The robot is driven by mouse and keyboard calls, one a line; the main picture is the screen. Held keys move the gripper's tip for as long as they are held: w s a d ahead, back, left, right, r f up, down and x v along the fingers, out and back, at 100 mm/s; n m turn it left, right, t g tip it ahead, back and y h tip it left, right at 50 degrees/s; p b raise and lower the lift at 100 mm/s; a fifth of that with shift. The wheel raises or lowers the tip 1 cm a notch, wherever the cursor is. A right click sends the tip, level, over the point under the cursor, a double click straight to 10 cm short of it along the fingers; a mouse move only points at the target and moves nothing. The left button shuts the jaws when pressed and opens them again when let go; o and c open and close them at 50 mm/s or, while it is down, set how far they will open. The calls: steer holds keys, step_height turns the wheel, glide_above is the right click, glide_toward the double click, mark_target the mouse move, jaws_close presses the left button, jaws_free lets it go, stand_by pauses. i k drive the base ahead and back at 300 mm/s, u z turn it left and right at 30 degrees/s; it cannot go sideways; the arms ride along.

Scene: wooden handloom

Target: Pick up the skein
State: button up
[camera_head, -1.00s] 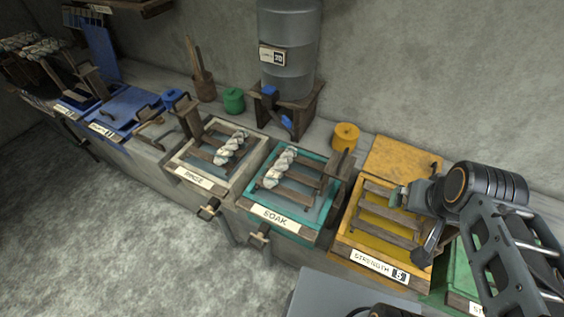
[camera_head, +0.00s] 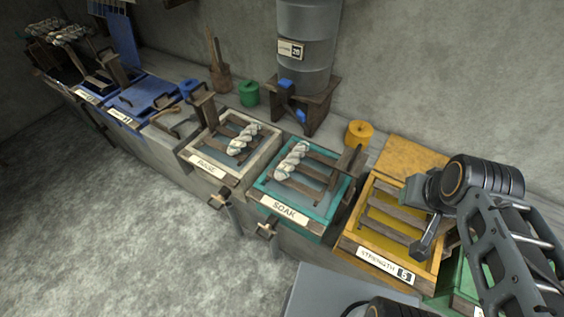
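One white twisted skein (camera_head: 292,160) lies across the wooden slats of the teal SOAK tray (camera_head: 257,200). Another white skein (camera_head: 243,138) lies on the slats of the pale RINSE tray (camera_head: 206,172). More pale skeins (camera_head: 68,32) show at the far left. My gripper (camera_head: 424,244) is over the yellow STRENGTH tray (camera_head: 349,238), to the right of both skeins and apart from them. Its fingers are seen from the side and small, so their opening is unclear. No skein shows at it.
A grey barrel (camera_head: 306,45) stands on a wooden stand behind the trays. Yellow (camera_head: 359,134) and green (camera_head: 248,93) pots stand along the back. Blue trays (camera_head: 140,98) are farther left. Wooden posts rise beside the trays. The floor in front is clear.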

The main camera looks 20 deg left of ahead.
mark_target(281, 173)
steer(key=u, duration=2.8)
steer(key=i, duration=3.25)
steer(key=z, duration=4.35)
steer(key=i, duration=0.5)
